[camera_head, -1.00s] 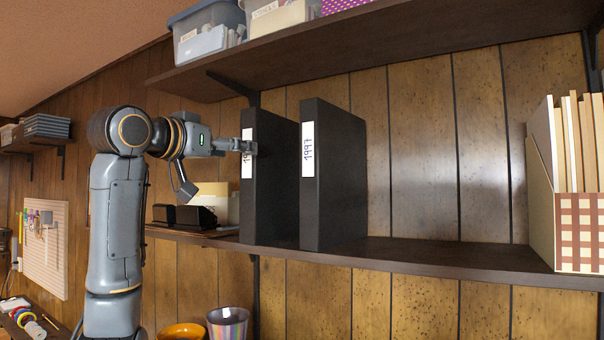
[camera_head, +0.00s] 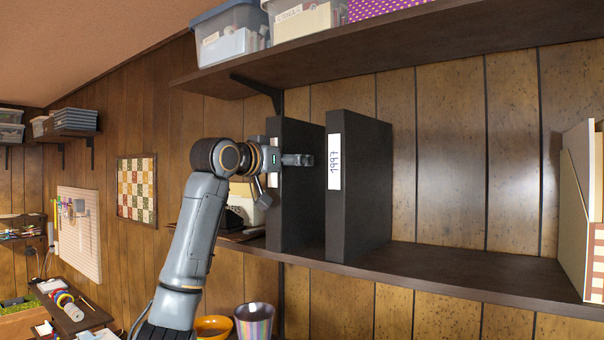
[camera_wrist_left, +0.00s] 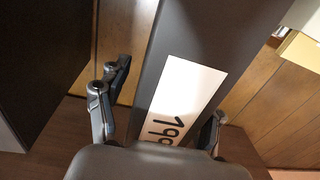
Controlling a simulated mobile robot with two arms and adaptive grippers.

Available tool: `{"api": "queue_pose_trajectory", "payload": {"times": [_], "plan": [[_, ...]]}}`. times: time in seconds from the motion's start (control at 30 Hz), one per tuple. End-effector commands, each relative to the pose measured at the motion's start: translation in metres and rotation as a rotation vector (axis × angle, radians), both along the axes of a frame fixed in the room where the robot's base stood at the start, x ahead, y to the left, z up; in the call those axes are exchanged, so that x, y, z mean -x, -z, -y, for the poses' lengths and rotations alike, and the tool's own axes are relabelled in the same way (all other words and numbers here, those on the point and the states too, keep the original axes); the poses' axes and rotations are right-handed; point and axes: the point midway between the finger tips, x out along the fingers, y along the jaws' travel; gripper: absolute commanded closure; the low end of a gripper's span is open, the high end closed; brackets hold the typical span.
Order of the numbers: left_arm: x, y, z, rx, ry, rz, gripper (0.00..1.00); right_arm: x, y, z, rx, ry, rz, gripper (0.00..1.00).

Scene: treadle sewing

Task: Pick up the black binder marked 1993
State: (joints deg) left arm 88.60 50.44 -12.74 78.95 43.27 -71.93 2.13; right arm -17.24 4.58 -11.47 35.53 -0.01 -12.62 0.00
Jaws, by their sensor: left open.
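Two black binders stand upright on the shelf in the head view. The left binder (camera_head: 290,220) has a white spine label mostly covered by my gripper; in the wrist view its spine (camera_wrist_left: 205,35) and label show "199", with the last digit hidden. The right binder (camera_head: 360,190) is marked 1997. My left gripper (camera_head: 300,160) is at the left binder, at label height. In the wrist view the open fingers of my left gripper (camera_wrist_left: 165,98) lie one on each side of that binder's spine. Whether they touch it I cannot tell. My right gripper is out of view.
The shelf (camera_head: 470,280) is bare to the right of the binders, up to a magazine file (camera_head: 594,255). An upper shelf (camera_head: 400,50) with clear bins hangs above. A striped cup (camera_head: 254,322) and an orange bowl (camera_head: 213,326) are below.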

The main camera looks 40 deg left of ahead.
Motion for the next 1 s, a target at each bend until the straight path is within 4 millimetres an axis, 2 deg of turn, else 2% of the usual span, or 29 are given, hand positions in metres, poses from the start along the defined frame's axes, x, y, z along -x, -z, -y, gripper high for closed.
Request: {"api": "queue_pose_trajectory", "payload": {"times": [0.1,0.37,0.67,0.7,1.0], "plan": [[-0.0104,-0.0006,-0.0009,-0.001,0.001,-0.002,0.34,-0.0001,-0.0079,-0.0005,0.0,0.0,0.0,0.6],[-0.0117,0.0011,-0.0011,-0.001,0.0,0.0,0.36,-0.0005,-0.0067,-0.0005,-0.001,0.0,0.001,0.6],[-0.0113,0.0008,-0.0012,-0.001,0.0,0.0,0.97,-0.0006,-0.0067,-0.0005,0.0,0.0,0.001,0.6],[-0.0112,0.0008,-0.0012,-0.001,0.0,0.0,1.0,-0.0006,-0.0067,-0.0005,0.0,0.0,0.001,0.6],[-0.01,-0.0019,-0.0011,-0.002,0.0,0.007,1.0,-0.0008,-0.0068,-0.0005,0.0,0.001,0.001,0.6]]}}
